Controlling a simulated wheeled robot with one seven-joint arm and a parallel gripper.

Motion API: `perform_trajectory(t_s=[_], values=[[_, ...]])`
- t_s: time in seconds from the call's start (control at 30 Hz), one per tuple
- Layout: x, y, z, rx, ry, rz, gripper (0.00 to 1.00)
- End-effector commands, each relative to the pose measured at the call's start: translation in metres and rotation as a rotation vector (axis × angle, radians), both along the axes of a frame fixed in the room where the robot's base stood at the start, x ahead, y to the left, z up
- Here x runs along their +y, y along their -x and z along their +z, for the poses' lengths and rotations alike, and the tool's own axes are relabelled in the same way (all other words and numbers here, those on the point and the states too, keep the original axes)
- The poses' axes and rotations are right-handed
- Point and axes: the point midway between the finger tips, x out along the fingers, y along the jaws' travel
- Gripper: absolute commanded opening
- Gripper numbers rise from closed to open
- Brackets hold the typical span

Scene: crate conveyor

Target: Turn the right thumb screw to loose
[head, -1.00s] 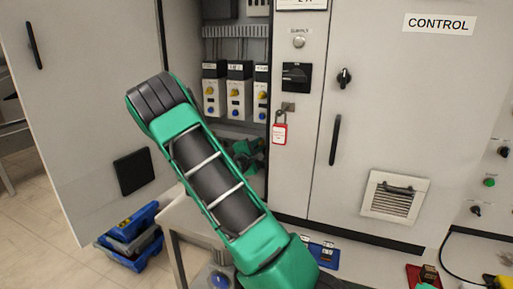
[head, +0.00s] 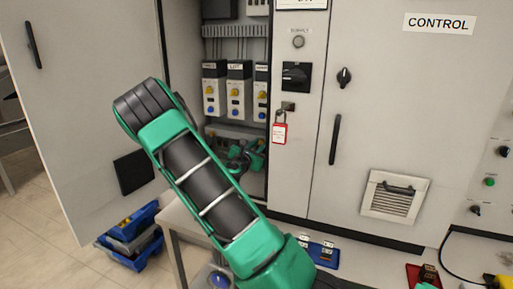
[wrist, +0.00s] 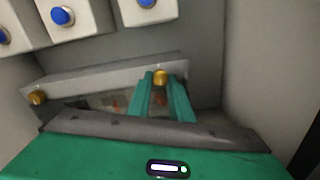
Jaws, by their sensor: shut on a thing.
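The right thumb screw (wrist: 160,76) is a brass knob on a grey bar (wrist: 108,80) low inside the cabinet, seen in the wrist view. My gripper (wrist: 164,80) has its two green fingers on either side of this knob and is shut on it. In the head view my gripper (head: 248,158) shows small and partly hidden behind my arm, in the bottom of the open cabinet. The left thumb screw (wrist: 37,97), also brass, sits at the other end of the bar, clear of the fingers. The knob's turned angle cannot be read.
Several grey devices with yellow and blue knobs (head: 239,90) hang above the bar. The open cabinet door (head: 85,120) stands at left, and the cabinet's side wall (wrist: 260,80) is close at right. A red padlock tag (head: 279,133) hangs on the switch panel. Blue bins (head: 130,240) stand on the floor.

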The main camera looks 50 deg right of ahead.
Motion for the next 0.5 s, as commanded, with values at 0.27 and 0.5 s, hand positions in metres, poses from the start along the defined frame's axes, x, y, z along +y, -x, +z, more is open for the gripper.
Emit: perform_trajectory(t_s=[0.27,0.5], values=[[0.0039,-0.0056,-0.0011,0.075,0.03,0.014,0.0],[0.0038,-0.0056,-0.0007,0.091,0.038,0.014,0.0]])
